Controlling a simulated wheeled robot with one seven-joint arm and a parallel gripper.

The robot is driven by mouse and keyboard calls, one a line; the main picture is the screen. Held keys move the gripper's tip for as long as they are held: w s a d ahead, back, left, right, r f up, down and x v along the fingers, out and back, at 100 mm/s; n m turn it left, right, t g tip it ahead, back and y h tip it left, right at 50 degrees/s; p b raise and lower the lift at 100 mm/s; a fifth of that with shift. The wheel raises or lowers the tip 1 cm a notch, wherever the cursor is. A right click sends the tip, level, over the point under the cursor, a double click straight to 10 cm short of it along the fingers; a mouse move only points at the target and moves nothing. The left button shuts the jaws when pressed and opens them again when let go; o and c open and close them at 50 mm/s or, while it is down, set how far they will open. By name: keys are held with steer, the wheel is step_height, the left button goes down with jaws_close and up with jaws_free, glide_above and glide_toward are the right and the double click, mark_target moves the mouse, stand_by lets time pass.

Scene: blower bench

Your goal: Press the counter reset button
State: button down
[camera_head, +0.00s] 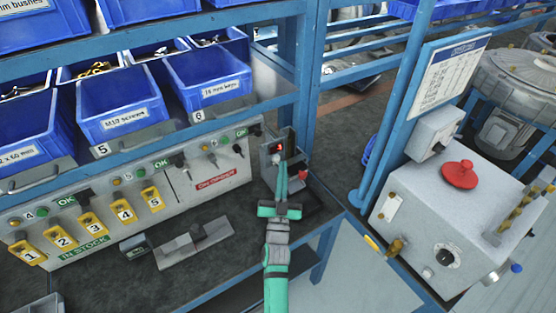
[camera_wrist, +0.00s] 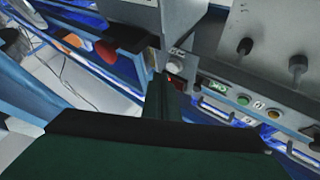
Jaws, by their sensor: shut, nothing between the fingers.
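The counter (camera_head: 268,172) is a small grey box with a lit red digit, at the right end of the bench panel. A pale round button (camera_head: 276,159) sits just below the digit; a pale round button also shows in the wrist view (camera_wrist: 175,67). My gripper (camera_head: 280,168) is teal, with its two long thin fingers together and empty. The fingertips are at the lower edge of the button in the head view and beside it in the wrist view (camera_wrist: 166,82). I cannot tell whether they touch it. The fingers partly cover the counter's front.
Several yellow numbered tags (camera_head: 92,223) and small knobs line the bench panel (camera_head: 210,180) to the left. Blue bins (camera_head: 122,104) stand on the shelf above. A grey bracket (camera_head: 194,243) lies on the bench. A grey control box (camera_head: 460,215) with a red mushroom button stands right.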

stand_by(0.7)
steer(key=shift+w+a, duration=0.25)
steer(key=shift+w, duration=0.05)
steer(key=shift+w+a, duration=0.2)
steer(key=shift+w, duration=0.1)
stand_by(0.7)
steer(key=shift+s, duration=0.1)
stand_by(0.3)
steer(key=shift+s+d, duration=0.45)
steer(key=shift+s, duration=0.1)
steer(key=shift+s+d, duration=0.75)
steer(key=shift+s, duration=0.25)
steer(key=shift+s+d, duration=0.7)
steer(key=shift+s, duration=0.3)
